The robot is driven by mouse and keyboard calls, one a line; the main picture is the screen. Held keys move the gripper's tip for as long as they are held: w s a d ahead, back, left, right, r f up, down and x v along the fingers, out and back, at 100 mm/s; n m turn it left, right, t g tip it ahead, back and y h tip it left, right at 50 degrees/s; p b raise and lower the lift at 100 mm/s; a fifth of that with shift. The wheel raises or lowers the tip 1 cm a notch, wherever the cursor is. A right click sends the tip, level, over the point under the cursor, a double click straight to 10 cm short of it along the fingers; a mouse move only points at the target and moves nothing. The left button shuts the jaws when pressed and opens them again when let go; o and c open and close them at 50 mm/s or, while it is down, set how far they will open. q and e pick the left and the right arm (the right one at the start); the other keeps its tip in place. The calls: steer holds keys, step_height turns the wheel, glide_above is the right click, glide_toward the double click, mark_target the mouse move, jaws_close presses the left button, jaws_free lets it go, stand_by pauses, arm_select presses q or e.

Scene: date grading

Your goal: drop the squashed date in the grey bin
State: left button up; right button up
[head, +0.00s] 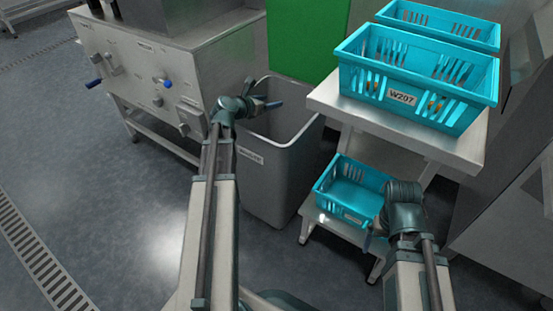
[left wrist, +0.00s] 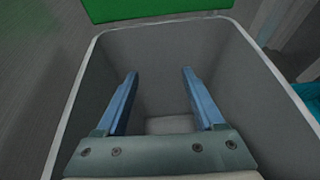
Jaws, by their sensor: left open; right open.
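The grey bin (head: 282,165) stands on the floor in the middle of the head view, with a label on its front. My left gripper (head: 262,95) is over the bin's open top. In the left wrist view my left gripper (left wrist: 158,75) has its two blue fingers wide apart with nothing between them, and the inside of the grey bin (left wrist: 235,85) shows below. I see no squashed date in either view; the bin's floor is partly hidden by the gripper. My right gripper (head: 376,228) is open beside the lower blue crate, its fingers partly hidden.
A blue crate (head: 415,82) labelled W207 stands on a steel stand (head: 380,125), with another blue crate (head: 440,20) behind it. A lower blue crate (head: 350,190) sits on the shelf below. A steel machine (head: 150,80) stands left of the bin. A green panel (head: 308,40) is behind it.

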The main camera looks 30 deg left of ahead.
arm_select(q)
steer(key=p+v, duration=0.5)
steer(key=v, duration=0.8)
steer(key=shift+s+r, duration=0.15)
steer(key=shift+s, duration=0.25)
